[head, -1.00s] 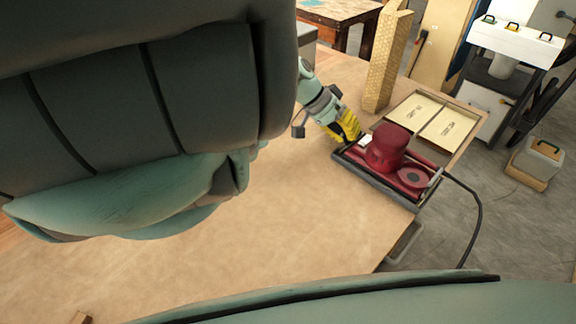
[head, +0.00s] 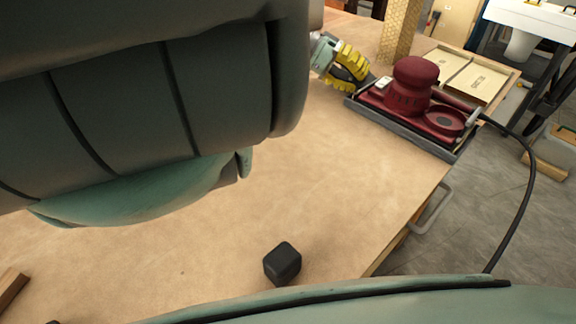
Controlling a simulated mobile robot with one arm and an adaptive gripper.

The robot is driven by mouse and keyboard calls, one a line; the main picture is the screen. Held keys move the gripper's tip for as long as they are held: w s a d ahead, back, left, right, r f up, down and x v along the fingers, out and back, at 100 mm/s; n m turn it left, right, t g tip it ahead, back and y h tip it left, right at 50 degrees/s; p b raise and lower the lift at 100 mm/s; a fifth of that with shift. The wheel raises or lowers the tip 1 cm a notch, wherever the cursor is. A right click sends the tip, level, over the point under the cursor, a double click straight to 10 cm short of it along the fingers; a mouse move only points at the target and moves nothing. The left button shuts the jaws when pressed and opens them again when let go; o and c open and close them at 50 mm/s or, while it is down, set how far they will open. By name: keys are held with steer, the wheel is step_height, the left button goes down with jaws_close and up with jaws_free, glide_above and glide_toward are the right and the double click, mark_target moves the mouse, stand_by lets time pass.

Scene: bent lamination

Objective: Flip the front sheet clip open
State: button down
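A dark red sander (head: 413,85) with a round top and a flat grey base plate (head: 400,132) sits on the wooden workbench, at the upper right in the head view. My gripper (head: 366,80), with yellow and black fingers, is at the sander's left end, close to a small white part (head: 384,83) there. I cannot tell whether the fingers touch the sander. The fingers overlap in this view, so their opening does not show clearly. The front sheet clip is too small or hidden to make out.
The workbench (head: 300,190) is mostly bare. A black block (head: 282,263) lies near its front edge. Shallow trays (head: 475,75) and a tall tan block (head: 399,30) stand behind the sander. A black cord (head: 527,180) hangs off the right side.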

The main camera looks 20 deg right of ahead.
steer(key=shift+w+f, duration=0.1)
stand_by(0.3)
steer(key=c, duration=1.4)
jaws_free()
step_height(320, 180, up, 10)
steer(key=shift+w+a+r, duration=0.1)
